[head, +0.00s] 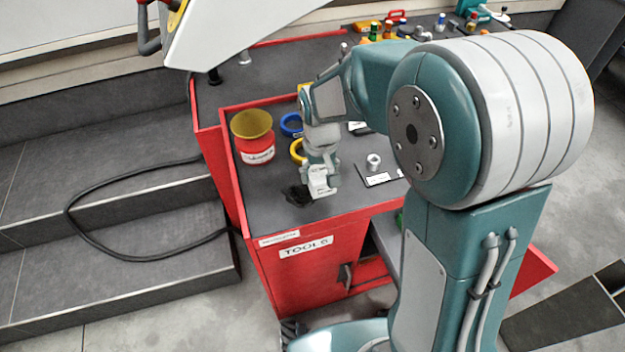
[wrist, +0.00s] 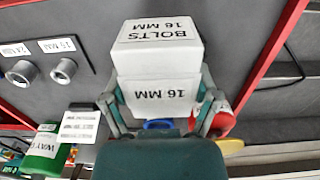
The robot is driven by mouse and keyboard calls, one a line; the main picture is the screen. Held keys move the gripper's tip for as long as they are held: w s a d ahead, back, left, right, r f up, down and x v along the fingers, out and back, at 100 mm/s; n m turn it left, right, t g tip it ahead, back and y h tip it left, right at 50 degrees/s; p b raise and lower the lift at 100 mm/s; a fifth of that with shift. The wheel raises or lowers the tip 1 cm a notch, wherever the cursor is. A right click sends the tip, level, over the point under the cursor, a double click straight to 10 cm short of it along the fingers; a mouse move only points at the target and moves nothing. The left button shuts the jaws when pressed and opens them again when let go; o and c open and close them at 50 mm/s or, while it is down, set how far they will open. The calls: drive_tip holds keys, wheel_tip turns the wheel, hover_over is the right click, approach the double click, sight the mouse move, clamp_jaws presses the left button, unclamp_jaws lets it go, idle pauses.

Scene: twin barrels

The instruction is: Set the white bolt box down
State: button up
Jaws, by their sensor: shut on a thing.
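The white bolt box (head: 320,188) is in my gripper (head: 318,174), over the front part of the grey top of the red tool cart (head: 228,205). In the wrist view the white bolt box (wrist: 157,60) reads "BOLTS 16 MM" on two faces. The two fingers of my gripper (wrist: 157,103) are shut on its sides. A dark patch, perhaps its shadow, lies beside it in the head view. I cannot tell whether the box touches the cart top.
A red container with a yellow funnel (head: 252,124), a blue ring (head: 291,124) and a yellow ring (head: 297,151) stand left of and behind my gripper. A metal socket (head: 373,161) and label plate (head: 378,179) lie to the right. The cart's front left top is clear.

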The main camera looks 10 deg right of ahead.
sight(311, 174)
drive_tip(key=w+f, duration=0.1)
drive_tip(key=w+a+f, duration=0.1)
drive_tip(key=f, duration=0.1)
drive_tip(key=w+f, duration=0.1)
drive_tip(key=shift+w+a+f, duration=0.25)
drive_tip(key=shift+w+f, duration=0.05)
drive_tip(key=shift+f, duration=0.05)
drive_tip(key=shift+w+d+f, duration=0.2)
drive_tip(key=shift+w+f, duration=0.1)
drive_tip(key=shift+f, duration=0.1)
wheel_tip(311, 174, down, 2)
drive_tip(key=shift+f, duration=0.25)
drive_tip(key=shift+a+f, duration=0.2)
drive_tip(key=shift+f, duration=0.15)
drive_tip(key=shift+a, duration=0.2)
drive_tip(key=o, duration=1.2)
drive_tip(key=shift+d, duration=0.2)
drive_tip(key=shift+c, duration=0.2)
